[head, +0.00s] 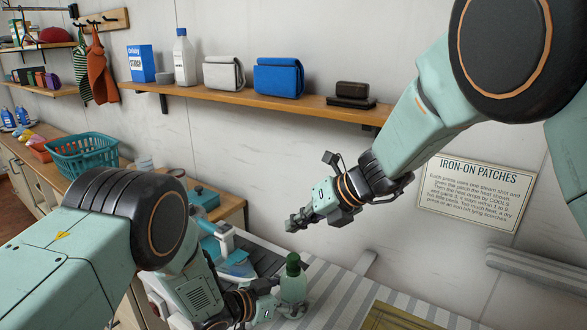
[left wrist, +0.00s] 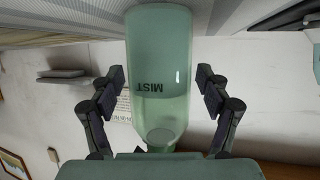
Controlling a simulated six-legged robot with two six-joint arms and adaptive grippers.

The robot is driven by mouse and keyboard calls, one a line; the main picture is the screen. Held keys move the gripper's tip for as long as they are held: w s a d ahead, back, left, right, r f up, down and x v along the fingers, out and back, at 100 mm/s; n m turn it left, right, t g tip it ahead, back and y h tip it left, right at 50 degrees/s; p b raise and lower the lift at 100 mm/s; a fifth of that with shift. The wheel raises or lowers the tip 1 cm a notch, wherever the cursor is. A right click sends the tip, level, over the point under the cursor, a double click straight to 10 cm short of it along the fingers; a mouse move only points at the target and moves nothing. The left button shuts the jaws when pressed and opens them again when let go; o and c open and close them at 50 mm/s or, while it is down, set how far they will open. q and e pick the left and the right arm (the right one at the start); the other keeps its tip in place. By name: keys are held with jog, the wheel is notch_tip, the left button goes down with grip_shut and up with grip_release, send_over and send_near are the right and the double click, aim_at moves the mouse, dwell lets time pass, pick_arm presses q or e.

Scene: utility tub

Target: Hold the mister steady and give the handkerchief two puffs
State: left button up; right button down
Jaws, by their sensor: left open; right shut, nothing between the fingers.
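The mister is a pale green bottle (head: 293,288) with a dark green top, upright on the striped board at the bottom centre of the head view. In the left wrist view the mister (left wrist: 160,60) appears upside down, labelled MIST. My left gripper (head: 282,309) is open around it, with a finger on each side and gaps showing between fingers and bottle. My right gripper (head: 300,222) is shut and empty, in the air above and beyond the board.
An olive-yellow panel (head: 395,318) lies on the striped board (head: 335,283) at the lower right. An iron-like blue and white appliance (head: 225,240) stands left of the mister. A wall shelf (head: 240,98) holds a box, bottle and pouches. A teal basket (head: 85,155) sits left.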

dwell(0.3)
pick_arm(q)
jog(key=v, duration=1.2)
jog(key=x, duration=1.2)
dwell(0.4)
